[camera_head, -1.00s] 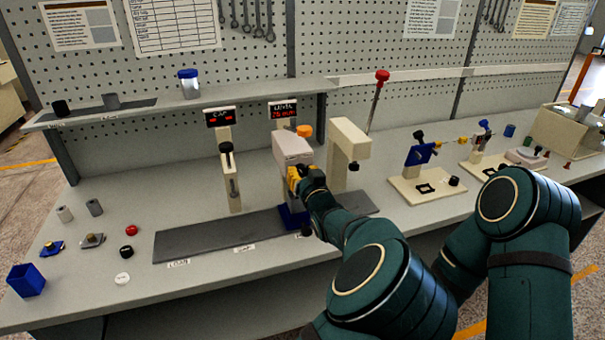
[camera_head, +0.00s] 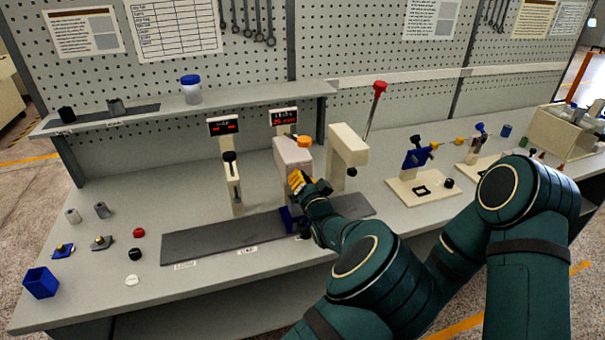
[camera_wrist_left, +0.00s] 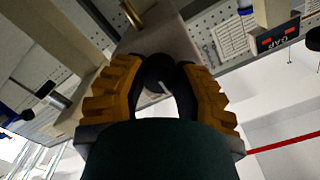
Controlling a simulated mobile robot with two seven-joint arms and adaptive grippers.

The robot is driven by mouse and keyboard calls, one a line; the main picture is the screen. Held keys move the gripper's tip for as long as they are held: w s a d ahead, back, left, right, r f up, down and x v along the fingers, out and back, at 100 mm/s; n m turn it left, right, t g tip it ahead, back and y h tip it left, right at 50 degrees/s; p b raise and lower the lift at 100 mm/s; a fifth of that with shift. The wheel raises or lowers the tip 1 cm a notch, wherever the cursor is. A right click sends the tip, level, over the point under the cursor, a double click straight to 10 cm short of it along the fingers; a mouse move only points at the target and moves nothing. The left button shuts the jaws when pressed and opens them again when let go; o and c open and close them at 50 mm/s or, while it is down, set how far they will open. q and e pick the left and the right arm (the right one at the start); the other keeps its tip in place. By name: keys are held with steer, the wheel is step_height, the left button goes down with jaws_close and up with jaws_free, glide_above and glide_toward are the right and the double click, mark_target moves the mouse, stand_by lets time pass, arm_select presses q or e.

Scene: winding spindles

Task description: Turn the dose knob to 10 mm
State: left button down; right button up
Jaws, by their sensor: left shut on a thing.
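The dosing unit is a pale box (camera_head: 292,156) on a post, with an orange knob or cap (camera_head: 303,141) on top. A small display (camera_head: 284,117) stands behind it with red digits, too blurred to read surely. My left gripper (camera_head: 297,182) is at the front face of the box. In the left wrist view, its yellow fingers (camera_wrist_left: 160,80) are closed around a dark round knob (camera_wrist_left: 158,68) with a pale mark, against the box face; the fingers hide part of the knob. A blue block or cup (camera_head: 290,217) is below the box, partly hidden by my arm. My right gripper is out of view.
A second post with a display (camera_head: 222,126) stands to the left. A cream press (camera_head: 346,148) with a red-tipped lever (camera_head: 379,88) stands close on the right. A grey strip (camera_head: 210,238) lies in front, with small parts and a blue bin (camera_head: 41,282) at left.

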arm_select(q)
steer(key=shift+r+m+p, duration=0.1)
steer(key=shift+m+p, duration=0.95)
steer(key=shift+m, duration=1.45)
steer(key=c, duration=0.6)
jaws_free()
steer(key=shift+c, duration=0.2)
steer(key=v, duration=1.2)
